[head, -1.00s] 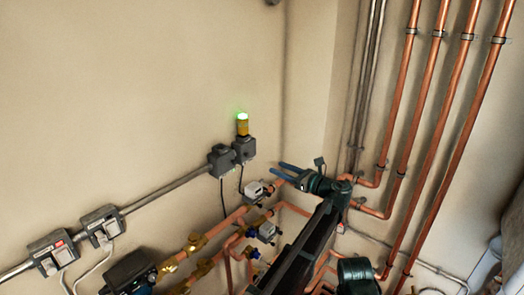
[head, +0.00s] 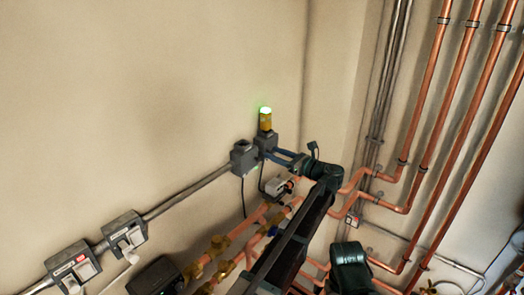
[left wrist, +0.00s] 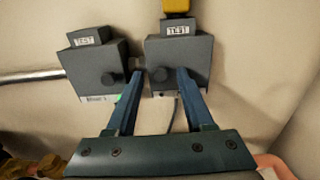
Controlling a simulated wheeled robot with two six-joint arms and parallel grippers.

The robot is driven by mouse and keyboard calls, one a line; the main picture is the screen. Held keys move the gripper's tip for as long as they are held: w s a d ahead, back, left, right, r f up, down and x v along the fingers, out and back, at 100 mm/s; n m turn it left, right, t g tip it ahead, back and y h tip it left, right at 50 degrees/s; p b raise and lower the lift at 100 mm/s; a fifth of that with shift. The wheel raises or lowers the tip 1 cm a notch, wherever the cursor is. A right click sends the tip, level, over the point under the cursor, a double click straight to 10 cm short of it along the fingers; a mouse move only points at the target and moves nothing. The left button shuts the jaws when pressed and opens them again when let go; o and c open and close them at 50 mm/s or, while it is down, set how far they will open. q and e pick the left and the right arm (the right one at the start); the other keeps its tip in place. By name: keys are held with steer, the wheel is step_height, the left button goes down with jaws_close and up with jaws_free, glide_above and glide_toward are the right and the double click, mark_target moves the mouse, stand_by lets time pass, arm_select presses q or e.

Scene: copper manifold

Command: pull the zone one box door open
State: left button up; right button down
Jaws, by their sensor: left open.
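Two small grey boxes hang side by side on the wall, each with a TEST plate on top and a dark round knob on its front. The right box (head: 265,142) carries a yellow lamp and also shows in the left wrist view (left wrist: 187,58). The left box (head: 243,157) shows in the left wrist view (left wrist: 92,72) too. I cannot read which is zone one. My left gripper (head: 277,155) is open; in the left wrist view its blue fingers (left wrist: 160,73) lie either side of the right box's knob (left wrist: 158,75). Contact cannot be told. My right gripper is not in view.
The yellow lamp (head: 265,119) glows green on top. A metal conduit (head: 190,190) runs left to two grey switch boxes (head: 124,235). Copper pipes with brass valves (head: 219,245) lie below, and tall copper pipes (head: 450,110) stand at the right.

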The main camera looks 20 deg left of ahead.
arm_select(q)
steer(key=shift+w+a, duration=0.1)
steer(key=shift+a, duration=0.15)
jaws_close()
stand_by(1.4)
